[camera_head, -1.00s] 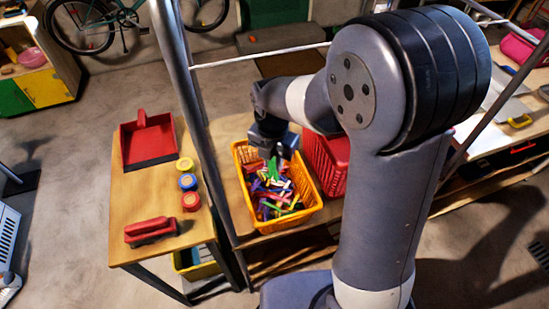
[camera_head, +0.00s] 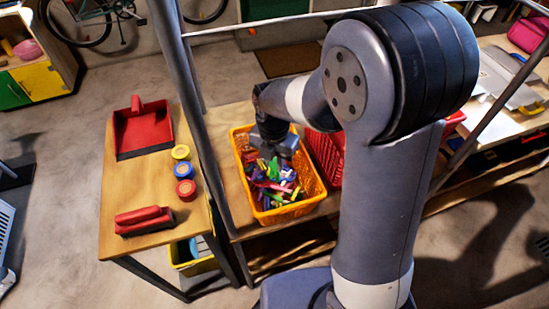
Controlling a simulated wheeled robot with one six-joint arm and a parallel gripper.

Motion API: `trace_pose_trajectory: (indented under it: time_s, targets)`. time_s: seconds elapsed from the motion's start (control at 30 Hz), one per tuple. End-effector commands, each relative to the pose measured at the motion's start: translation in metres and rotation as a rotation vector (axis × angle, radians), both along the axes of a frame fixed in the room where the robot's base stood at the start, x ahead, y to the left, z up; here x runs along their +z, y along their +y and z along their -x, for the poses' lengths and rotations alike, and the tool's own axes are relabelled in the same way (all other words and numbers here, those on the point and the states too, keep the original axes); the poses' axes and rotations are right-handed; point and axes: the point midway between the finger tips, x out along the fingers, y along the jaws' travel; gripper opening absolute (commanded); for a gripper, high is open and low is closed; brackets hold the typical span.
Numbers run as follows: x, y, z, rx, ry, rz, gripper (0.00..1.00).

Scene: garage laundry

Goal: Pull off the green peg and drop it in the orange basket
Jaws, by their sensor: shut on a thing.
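The orange basket (camera_head: 307,206) stands on a wooden table and is heaped with pegs of many colours. My gripper (camera_head: 271,160) points down over the back of the basket, close above the heap. It is shut on a green peg (camera_head: 273,169), which shows only as a small patch below the jaws. The fingertips are small and partly hidden by the wrist. I cannot tell whether the held peg touches the pegs under it.
A red basket (camera_head: 328,154) stands right beside the orange one. A grey post (camera_head: 190,100) and a pale rail (camera_head: 250,22) frame the table. At left, a bench (camera_head: 141,190) bears a red dustpan (camera_head: 141,132), a red brush (camera_head: 144,219) and round tins (camera_head: 186,190).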

Motion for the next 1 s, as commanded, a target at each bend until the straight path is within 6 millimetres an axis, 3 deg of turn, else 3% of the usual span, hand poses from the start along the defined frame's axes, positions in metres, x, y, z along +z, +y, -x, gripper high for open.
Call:
trace_pose_trajectory:
  time_s: [0.03, 0.5, 0.97, 1.0]
  targets:
    - [-0.010, 0.000, 0.000, 0.000, 0.000, 0.001, 0.00]
    - [-0.055, 0.000, 0.000, 0.000, 0.000, 0.000, 0.00]
    - [-0.062, 0.000, 0.000, 0.000, 0.000, 0.000, 0.00]
    - [-0.062, 0.000, 0.000, 0.000, 0.000, 0.000, 0.21]
